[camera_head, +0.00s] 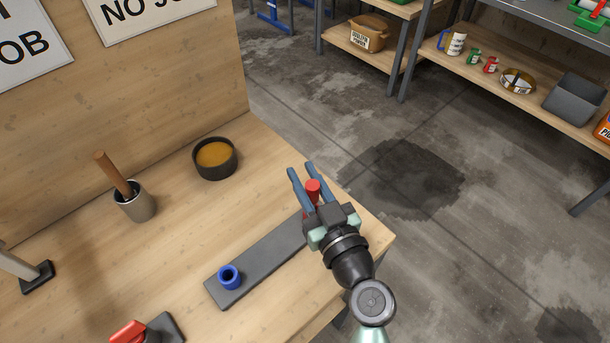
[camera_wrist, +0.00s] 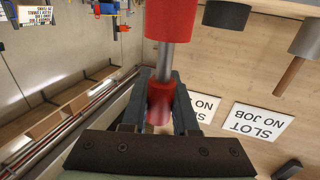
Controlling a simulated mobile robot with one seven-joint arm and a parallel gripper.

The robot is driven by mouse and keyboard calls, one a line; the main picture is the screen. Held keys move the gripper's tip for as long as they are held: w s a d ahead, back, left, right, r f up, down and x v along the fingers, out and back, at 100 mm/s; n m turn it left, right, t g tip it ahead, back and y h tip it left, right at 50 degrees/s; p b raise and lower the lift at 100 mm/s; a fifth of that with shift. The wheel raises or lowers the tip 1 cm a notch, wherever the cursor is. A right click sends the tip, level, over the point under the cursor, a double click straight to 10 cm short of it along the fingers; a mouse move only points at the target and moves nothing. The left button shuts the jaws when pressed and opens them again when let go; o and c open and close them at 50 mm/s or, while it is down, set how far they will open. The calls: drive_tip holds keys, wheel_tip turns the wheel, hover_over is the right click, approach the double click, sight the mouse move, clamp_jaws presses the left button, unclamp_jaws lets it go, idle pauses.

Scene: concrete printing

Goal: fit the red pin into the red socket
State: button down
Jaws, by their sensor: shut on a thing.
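The red pin has a red head (camera_head: 313,186) and a steel shaft (camera_wrist: 170,58). My gripper (camera_head: 301,169) is shut on the pin's head, which also shows between the fingers in the wrist view (camera_wrist: 160,102). The wrist picture is upside down. There the shaft runs from the head to the rim of a wider red cylinder (camera_wrist: 171,18), seemingly the red socket, cut off by the top edge. How deep the shaft sits in it cannot be told. In the head view, my gripper mostly hides the socket, at the right end of the grey plate (camera_head: 262,262).
A blue socket (camera_head: 228,277) stands on the plate's left end. A dark bowl (camera_head: 214,158), a grey cup (camera_head: 134,203) with a wooden handle and a red-handled thing (camera_head: 128,333) stand on the table. The table's right edge lies close to my gripper.

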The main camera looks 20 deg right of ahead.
drive_tip(key=shift+f, duration=0.15)
drive_tip(key=c, duration=0.6)
unclamp_jaws()
